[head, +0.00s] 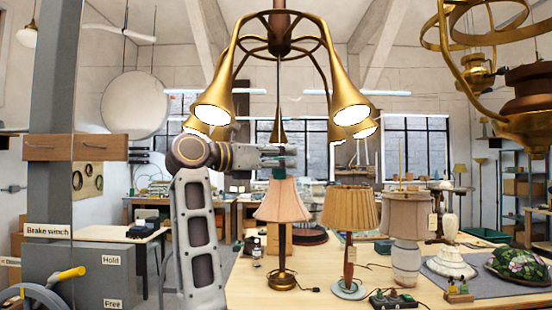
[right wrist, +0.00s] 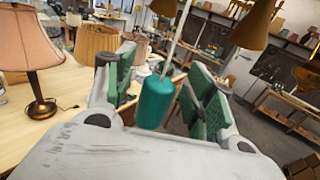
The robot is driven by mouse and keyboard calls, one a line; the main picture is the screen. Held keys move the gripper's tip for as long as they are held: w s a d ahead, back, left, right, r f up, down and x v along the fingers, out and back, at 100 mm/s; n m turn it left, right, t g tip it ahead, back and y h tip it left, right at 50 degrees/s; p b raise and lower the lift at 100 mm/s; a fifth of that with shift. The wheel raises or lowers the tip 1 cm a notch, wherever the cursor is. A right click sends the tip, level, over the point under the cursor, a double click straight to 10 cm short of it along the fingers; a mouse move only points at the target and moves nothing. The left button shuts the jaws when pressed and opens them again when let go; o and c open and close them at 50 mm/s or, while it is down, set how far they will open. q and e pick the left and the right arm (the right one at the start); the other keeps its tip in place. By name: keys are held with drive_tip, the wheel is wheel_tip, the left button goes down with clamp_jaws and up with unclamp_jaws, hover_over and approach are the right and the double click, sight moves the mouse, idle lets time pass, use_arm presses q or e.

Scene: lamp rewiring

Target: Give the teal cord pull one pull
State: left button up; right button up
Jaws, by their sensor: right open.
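The teal cord pull (right wrist: 156,102) is a small cylinder hanging on a pale cord in the right wrist view. It hangs between the two green-padded fingers of my right gripper (right wrist: 162,85), which is open around it. In the head view the right gripper (head: 276,153) reaches in from the left below the brass chandelier (head: 279,44), whose bell shades are lit. A bit of the teal pull (head: 279,173) shows just under the fingers there; the rest is hidden by them. Whether either finger touches the pull, I cannot tell. My left gripper is not in view.
A pink-shaded lamp (head: 282,200) stands on the wooden table (head: 250,290) just below the gripper. A pleated tan lamp (head: 349,209) and a beige lamp (head: 408,215) stand to its right. A grey brake winch box (head: 95,275) is at the left. Another brass fixture (head: 480,70) hangs at upper right.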

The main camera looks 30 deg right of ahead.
drive_tip(key=c, duration=1.1)
drive_tip(key=shift+f+b, duration=1)
drive_tip(key=shift+f, duration=0.4)
drive_tip(key=shift+r, duration=0.25)
drive_tip(key=shift+r+p, duration=1.1)
drive_tip(key=shift+r, duration=0.05)
drive_tip(key=o, duration=1.1)
drive_tip(key=shift+c, duration=0.2)
